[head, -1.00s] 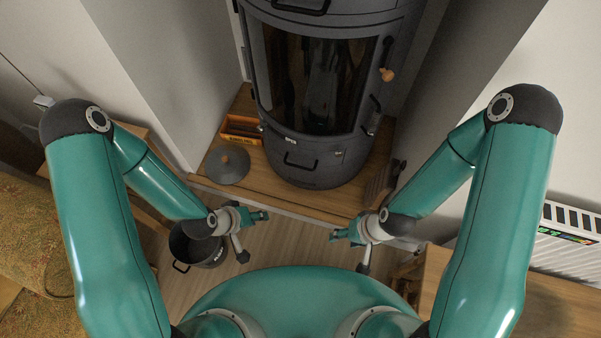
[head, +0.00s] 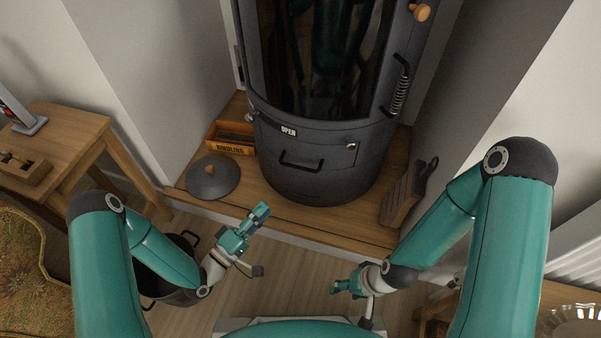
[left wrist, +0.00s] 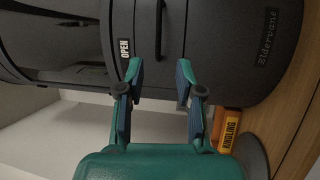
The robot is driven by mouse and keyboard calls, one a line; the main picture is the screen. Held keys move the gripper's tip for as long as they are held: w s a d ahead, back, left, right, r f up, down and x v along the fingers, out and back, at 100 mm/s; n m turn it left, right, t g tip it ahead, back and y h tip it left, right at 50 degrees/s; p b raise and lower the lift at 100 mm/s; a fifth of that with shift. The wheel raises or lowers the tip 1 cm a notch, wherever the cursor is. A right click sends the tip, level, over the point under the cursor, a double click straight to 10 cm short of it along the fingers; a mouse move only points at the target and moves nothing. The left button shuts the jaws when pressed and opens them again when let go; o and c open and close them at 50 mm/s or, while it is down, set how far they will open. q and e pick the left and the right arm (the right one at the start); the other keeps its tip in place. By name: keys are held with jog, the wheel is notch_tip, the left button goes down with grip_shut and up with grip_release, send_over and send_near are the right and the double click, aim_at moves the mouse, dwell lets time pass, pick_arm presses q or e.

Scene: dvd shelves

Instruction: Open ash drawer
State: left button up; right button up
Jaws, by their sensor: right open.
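The ash drawer (head: 318,155) is the dark front panel low on the black stove (head: 330,185). It looks closed and carries a black bar handle (head: 300,162). In the left wrist view the handle (left wrist: 159,30) stands upright in the picture, ahead of my fingertips, and does not touch them. My left gripper (head: 262,210) is in front of and below the drawer, pointing toward it. In the left wrist view my left gripper (left wrist: 160,74) has its fingers apart with nothing between them. My right gripper (head: 340,287) is open and empty, lower in the head view, away from the stove.
An "OPEN" label (head: 288,131) is on the stove. A kindling box (head: 232,138) and a round grey lid (head: 212,177) lie left of it on the wooden hearth (head: 330,228). A dark pot (head: 165,285) is partly behind my left arm. A wooden block (head: 402,196) stands right.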

aim_at(301, 168)
pick_arm(q)
jog(key=b+x, duration=0.2)
jog(key=x, duration=1.4)
jog(key=shift+w+b, duration=0.15)
jog(key=shift+b, duration=0.25)
grip_shut()
